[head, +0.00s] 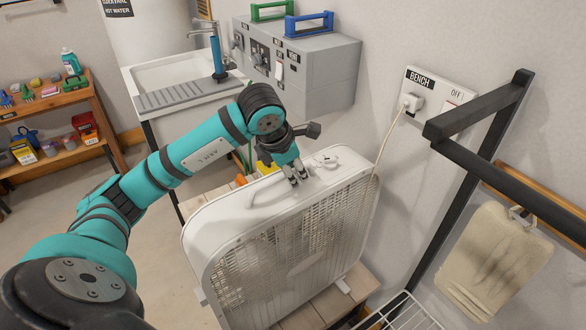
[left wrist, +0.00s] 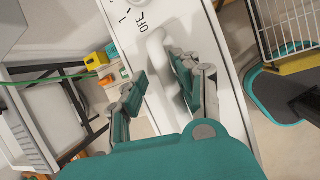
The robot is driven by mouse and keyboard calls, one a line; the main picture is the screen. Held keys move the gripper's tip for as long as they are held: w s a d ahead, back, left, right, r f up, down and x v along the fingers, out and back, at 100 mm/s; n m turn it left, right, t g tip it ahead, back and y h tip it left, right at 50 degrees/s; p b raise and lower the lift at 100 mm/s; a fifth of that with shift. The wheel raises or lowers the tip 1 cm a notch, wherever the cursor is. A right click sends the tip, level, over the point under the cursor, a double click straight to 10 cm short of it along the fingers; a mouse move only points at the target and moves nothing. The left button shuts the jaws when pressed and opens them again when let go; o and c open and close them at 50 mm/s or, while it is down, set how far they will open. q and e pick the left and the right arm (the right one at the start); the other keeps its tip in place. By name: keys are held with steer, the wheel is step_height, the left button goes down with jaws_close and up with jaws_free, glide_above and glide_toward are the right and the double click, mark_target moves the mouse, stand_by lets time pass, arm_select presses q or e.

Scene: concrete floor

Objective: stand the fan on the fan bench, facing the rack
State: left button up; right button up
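The white box fan (head: 290,255) stands upright over the slatted wooden fan bench (head: 328,308). Its grille faces the front right, toward the side where the black-framed rack (head: 472,130) stands. The fan hides much of the bench, and I cannot tell whether both feet rest fully on it. My left gripper (head: 297,176) is at the fan's top, beside the dial. In the left wrist view the fingers of this gripper (left wrist: 160,88) are apart, with the fan's raised handle (left wrist: 158,48) between or just beyond them. My right gripper is not in view.
A white cord (head: 388,138) runs from the wall plug (head: 411,102) down behind the fan. A sink (head: 175,80) and a grey control box (head: 300,65) stand behind. A stained cloth (head: 495,258) hangs at the rack. A wooden shelf (head: 55,110) is far left.

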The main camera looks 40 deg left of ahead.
arm_select(q)
steer(key=shift+r+p, duration=0.3)
steer(key=shift+r, duration=0.05)
steer(key=shift+s+a+r, duration=0.1)
steer(key=shift+r, duration=0.25)
steer(key=b+v, duration=0.1)
steer(key=v, duration=0.8)
steer(key=shift+s+r, duration=0.2)
steer(key=shift+r, duration=0.15)
steer(key=shift+s+r, duration=0.35)
steer(key=shift+r, duration=0.2)
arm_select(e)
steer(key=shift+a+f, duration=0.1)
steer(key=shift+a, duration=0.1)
arm_select(q)
steer(key=shift+f, duration=0.1)
